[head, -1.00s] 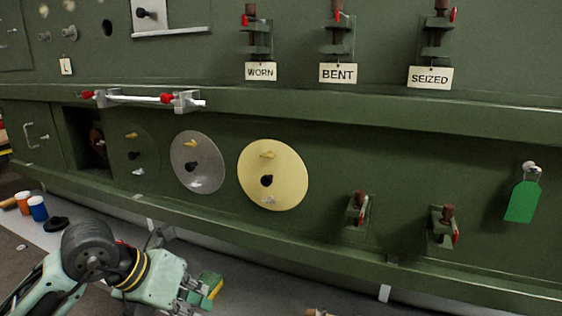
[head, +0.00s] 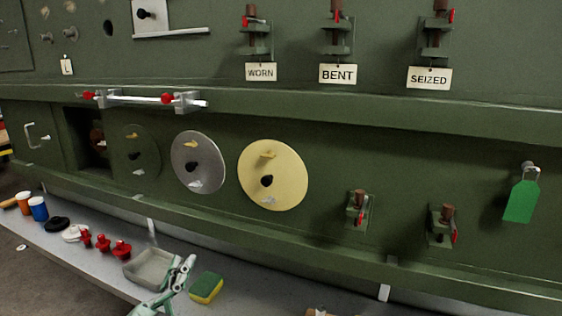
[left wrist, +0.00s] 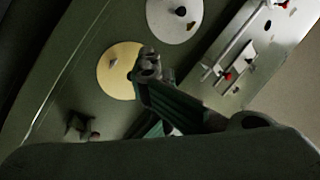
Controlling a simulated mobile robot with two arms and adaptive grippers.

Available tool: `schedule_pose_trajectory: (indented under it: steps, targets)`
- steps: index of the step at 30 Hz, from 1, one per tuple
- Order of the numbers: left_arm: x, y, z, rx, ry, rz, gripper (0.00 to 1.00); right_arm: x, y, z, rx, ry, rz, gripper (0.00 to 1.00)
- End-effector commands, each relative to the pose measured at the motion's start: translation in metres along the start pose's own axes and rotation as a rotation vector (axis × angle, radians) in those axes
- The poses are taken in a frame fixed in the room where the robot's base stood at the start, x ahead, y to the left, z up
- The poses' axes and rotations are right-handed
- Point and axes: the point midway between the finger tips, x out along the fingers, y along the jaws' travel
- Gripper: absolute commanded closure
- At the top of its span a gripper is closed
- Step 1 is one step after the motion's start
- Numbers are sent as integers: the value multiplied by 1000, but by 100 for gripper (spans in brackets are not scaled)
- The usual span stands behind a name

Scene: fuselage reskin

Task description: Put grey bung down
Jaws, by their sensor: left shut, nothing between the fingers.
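A pale grey-white piece (head: 75,233), which looks like the grey bung, lies on the grey ledge (head: 240,290) between a black piece (head: 57,223) and the red bungs (head: 103,243). Its exact shape is too small to tell. My left gripper (head: 182,270) is over the ledge at the right side of a shallow grey tray (head: 142,267), apart from the pale piece. It is shut and empty. In the left wrist view its fingers (left wrist: 149,64) show together in front of the green panel. My right gripper is not in view.
A green-yellow sponge (head: 206,288) lies just right of my left gripper. Orange (head: 24,202) and blue (head: 38,208) pots stand at the left end. The green panel carries a silver disc (head: 198,160), a yellow disc (head: 272,174), clamps and a green tag (head: 521,201).

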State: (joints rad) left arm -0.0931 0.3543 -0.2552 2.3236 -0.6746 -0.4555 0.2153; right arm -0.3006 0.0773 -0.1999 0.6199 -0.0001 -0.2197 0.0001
Motion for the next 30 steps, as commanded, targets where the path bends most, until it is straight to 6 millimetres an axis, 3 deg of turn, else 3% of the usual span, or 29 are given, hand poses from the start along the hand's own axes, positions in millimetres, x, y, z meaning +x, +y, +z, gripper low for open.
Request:
schedule_pose_trajectory:
  steps: [1, 3, 6, 9, 12, 15, 22, 30]
  targets:
    - [-15, 8, 35, -63, -143, 14, 100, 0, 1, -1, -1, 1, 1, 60]
    - [-40, 23, 81, -137, -338, 44, 100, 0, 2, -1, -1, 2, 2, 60]
    - [-88, 50, 133, -227, -599, 110, 100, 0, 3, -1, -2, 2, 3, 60]
    - [-145, 80, 170, -298, -834, 195, 100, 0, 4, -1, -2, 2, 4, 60]
    - [-198, 106, 189, -351, -1024, 283, 100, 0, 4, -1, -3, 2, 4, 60]
    - [-245, 126, 196, -391, -1173, 367, 100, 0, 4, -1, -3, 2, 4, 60]
    - [-339, 158, 188, -461, -1444, 559, 100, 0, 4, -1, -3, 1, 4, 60]
    - [-347, 209, 251, -452, -1479, 580, 100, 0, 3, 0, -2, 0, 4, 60]
